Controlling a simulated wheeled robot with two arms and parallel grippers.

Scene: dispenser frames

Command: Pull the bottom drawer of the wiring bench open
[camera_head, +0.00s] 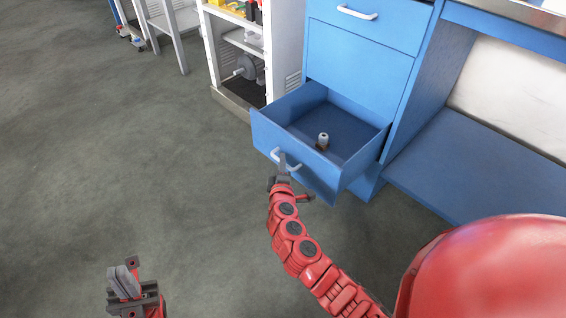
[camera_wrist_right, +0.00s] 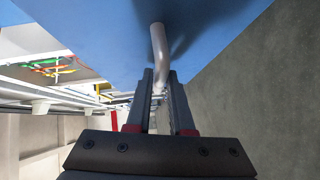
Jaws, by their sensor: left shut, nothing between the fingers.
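The bottom drawer (camera_head: 262,130) of the blue wiring bench is pulled well out, with its inside showing. It has a pale bar handle (camera_head: 294,166) on its front. My right gripper (camera_head: 283,168) is at this handle. In the right wrist view the handle (camera_wrist_right: 158,45) runs down between the fingertips of my right gripper (camera_wrist_right: 160,85), which look closed around it. The drawer front fills the top of that view. My left gripper (camera_head: 124,278) is shut and empty, low at the left above the floor, far from the drawer.
A small grey fitting (camera_head: 323,140) is inside the drawer. A closed upper drawer (camera_head: 360,30) with its own handle is above. A white shelf cabinet (camera_head: 225,60) with parts stands left of the bench. A blue lower panel (camera_head: 480,180) lies right. The floor at left is clear.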

